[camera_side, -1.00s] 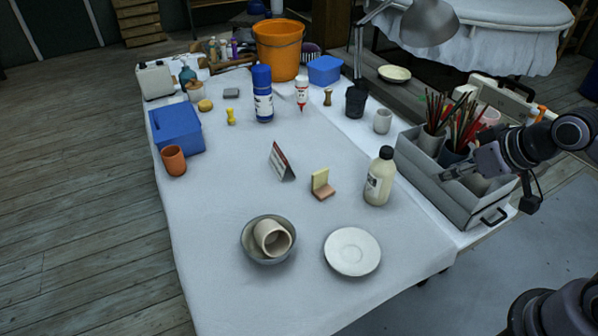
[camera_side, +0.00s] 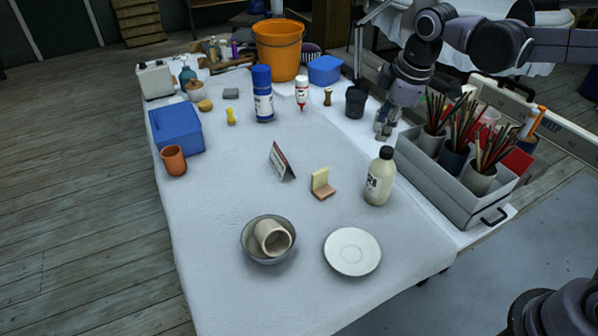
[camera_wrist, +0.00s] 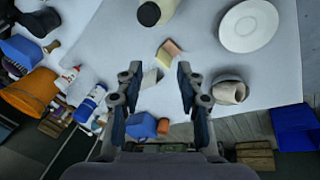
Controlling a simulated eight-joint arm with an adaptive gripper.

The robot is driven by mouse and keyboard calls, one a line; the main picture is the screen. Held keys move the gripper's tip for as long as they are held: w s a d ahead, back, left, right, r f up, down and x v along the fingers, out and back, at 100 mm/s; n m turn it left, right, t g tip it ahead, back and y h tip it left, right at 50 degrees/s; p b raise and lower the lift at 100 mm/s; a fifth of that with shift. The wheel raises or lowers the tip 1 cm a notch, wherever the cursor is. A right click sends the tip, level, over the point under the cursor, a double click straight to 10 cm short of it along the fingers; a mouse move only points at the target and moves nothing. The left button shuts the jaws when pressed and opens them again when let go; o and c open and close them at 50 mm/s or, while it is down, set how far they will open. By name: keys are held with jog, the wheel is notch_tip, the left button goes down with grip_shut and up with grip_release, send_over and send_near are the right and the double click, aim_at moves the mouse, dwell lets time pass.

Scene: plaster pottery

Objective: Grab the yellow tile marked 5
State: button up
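A pale yellow tile (camera_side: 320,179) stands upright on the table, with a pinkish-orange tile (camera_side: 323,194) lying at its foot. I cannot read a 5 on it. In the wrist view the yellow tile (camera_wrist: 162,56) and the orange tile (camera_wrist: 173,47) lie beyond the fingertips, between their lines and slightly right of centre. My gripper (camera_side: 383,132) is up over the table's right side, behind the cream bottle and well apart from the tiles. In the wrist view my gripper (camera_wrist: 158,70) has its fingers spread with nothing held.
A cream bottle (camera_side: 379,180) with a black cap stands right of the tiles. A folded card (camera_side: 281,162) stands to their left. A bowl with a cup (camera_side: 267,246) and a saucer (camera_side: 352,252) are in front. A grey crate (camera_side: 446,190) holds brushes at right.

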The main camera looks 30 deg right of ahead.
jog(key=w+a+f+n+g, duration=0.2)
jog(key=w+a+f+n, duration=0.25)
jog(key=w, duration=0.25)
jog(key=n+g+h, duration=0.1)
jog(key=n, duration=0.4)
send_near(320, 171)
jog(key=shift+w+f, duration=0.15)
jog(key=shift+f, duration=0.35)
jog(key=f, duration=0.3)
jog(key=d+f, duration=0.1)
jog(key=f, duration=0.5)
jog(key=shift+d+f, duration=0.15)
jog(key=shift+f, duration=0.25)
jog(key=shift+c, duration=0.3)
grip_shut()
